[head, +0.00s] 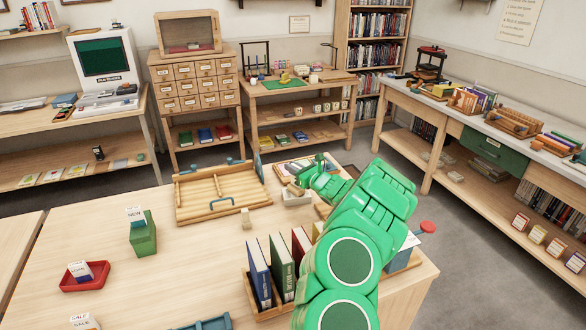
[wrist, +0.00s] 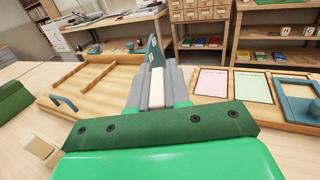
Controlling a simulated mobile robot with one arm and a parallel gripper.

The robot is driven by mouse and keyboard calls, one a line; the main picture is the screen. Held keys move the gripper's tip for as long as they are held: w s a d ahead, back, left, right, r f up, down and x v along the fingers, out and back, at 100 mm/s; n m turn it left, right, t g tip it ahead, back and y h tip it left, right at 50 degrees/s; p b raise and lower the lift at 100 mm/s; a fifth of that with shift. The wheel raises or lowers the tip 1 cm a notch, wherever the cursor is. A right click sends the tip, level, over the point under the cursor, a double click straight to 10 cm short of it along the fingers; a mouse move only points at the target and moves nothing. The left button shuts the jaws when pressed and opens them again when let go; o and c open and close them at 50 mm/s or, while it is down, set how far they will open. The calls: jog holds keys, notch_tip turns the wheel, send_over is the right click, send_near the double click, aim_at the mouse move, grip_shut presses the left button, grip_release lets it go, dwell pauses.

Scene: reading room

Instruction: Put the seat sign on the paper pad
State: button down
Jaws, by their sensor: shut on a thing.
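My gripper (wrist: 157,80) is shut on a slim thing with a white lower part and a teal upper face bearing small white marks, which looks like the seat sign (wrist: 155,50). The sign points away from me, beyond the fingertips. In the head view my gripper (head: 290,170) is over the far part of the table, to the right of the wooden tray. A pink sheet (wrist: 209,82) and a pale green sheet (wrist: 253,87) lie on a wooden board to the right. A pale, low block (head: 296,197) sits below my gripper. I cannot tell which is the paper pad.
The wooden tray (head: 192,213) with teal handles lies left of my gripper. Books (head: 270,268) stand in a rack near my arm. A green box (head: 143,236) and a red tray (head: 84,283) hold cards at left. The table between them is mostly clear.

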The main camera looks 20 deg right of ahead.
jog(key=shift+f, duration=0.15)
jog(key=c, duration=1.1)
grip_release()
